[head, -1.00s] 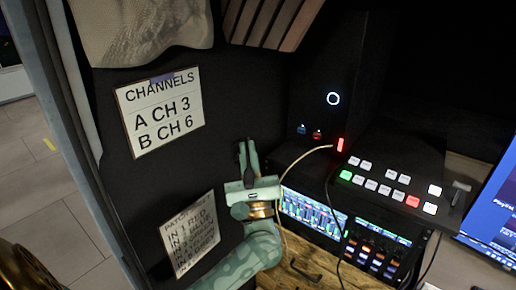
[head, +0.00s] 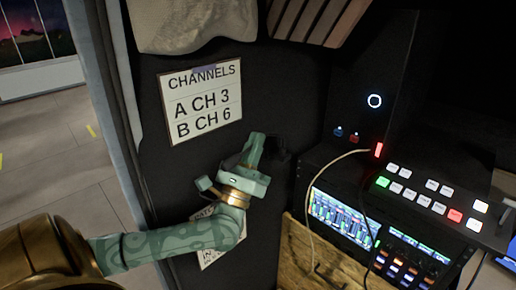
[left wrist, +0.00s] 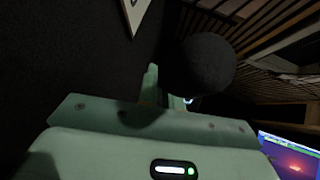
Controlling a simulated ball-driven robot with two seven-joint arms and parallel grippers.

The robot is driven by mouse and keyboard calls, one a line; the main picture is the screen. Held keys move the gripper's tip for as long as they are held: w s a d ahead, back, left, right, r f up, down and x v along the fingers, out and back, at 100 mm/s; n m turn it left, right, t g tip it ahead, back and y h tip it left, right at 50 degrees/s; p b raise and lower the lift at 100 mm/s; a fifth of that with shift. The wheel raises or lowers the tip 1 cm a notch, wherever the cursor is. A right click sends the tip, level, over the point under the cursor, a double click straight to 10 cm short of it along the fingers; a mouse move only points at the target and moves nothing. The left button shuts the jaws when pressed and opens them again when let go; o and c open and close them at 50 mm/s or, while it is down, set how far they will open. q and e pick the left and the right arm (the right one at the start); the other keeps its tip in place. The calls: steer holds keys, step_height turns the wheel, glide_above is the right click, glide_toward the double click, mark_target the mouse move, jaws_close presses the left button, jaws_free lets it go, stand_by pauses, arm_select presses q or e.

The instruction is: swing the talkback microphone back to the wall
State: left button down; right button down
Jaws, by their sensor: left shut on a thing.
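The talkback microphone shows in the left wrist view as a round black foam head (left wrist: 208,63) just beyond my fingers. In the head view it is a dark shape (head: 280,151) at my fingertips, hard to make out against the black wall. My left gripper (head: 262,150) is shut on the microphone; in the left wrist view its fingers (left wrist: 165,88) partly hide what they hold. The black wall (head: 290,85) is behind it, and I cannot tell whether the microphone touches it. My right gripper is not in view.
A CHANNELS sign (head: 202,102) hangs on the wall above my left gripper. A lower paper sign (head: 212,256) is mostly behind my arm. To the right are a switcher panel (head: 430,200), a lit mixer screen (head: 340,217) and a pale cable (head: 308,205).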

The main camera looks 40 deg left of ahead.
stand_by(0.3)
arm_select(q)
steer(key=c, duration=1.6)
jaws_free()
steer(key=shift+b+v, duration=2.15)
steer(key=shift+v, duration=5.95)
